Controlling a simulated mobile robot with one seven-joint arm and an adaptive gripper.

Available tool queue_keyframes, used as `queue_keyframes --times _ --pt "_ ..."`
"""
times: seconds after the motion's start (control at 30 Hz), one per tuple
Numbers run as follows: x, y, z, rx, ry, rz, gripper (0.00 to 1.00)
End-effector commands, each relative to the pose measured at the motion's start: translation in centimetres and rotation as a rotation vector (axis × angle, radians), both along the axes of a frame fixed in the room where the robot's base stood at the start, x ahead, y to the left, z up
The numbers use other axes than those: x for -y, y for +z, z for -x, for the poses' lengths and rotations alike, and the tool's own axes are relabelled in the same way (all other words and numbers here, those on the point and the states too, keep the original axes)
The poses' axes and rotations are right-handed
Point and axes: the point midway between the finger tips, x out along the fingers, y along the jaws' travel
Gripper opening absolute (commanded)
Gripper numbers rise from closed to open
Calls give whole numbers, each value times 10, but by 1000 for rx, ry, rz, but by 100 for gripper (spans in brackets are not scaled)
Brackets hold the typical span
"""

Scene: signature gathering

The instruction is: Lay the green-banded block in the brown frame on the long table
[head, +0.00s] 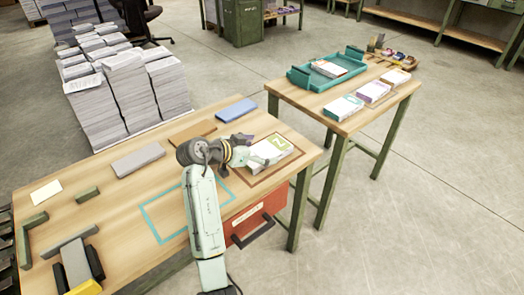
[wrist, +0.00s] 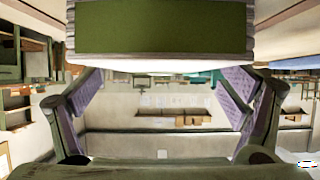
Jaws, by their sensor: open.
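The green-banded block (head: 277,148), white with a green label, lies flat within the brown frame (head: 277,171) at the right end of the long table (head: 100,208). In the wrist view its green band (wrist: 165,27) fills the top centre. My gripper (head: 262,158) is at the block's left side, low over the table. In the wrist view my gripper (wrist: 163,78) has its purple-padded fingers spread wide, with an empty gap between them. The gripper hides part of the block and frame, and whether a finger touches the block I cannot tell.
A teal outline (head: 152,222) lies bare left of my arm. A blue pad (head: 236,110), brown pad (head: 193,133) and grey pad (head: 138,159) lie along the back. The second table (head: 300,97) holds a teal tray (head: 298,77) and several blocks. A red drawer (head: 255,216) hangs in front.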

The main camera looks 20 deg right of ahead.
Motion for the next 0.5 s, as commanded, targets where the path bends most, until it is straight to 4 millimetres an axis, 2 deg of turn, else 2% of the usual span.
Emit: queue_keyframes --times 0.3,0.5 --pt "-57 30 19 3 5 0 91" --pt "-83 46 29 2 3 0 91"
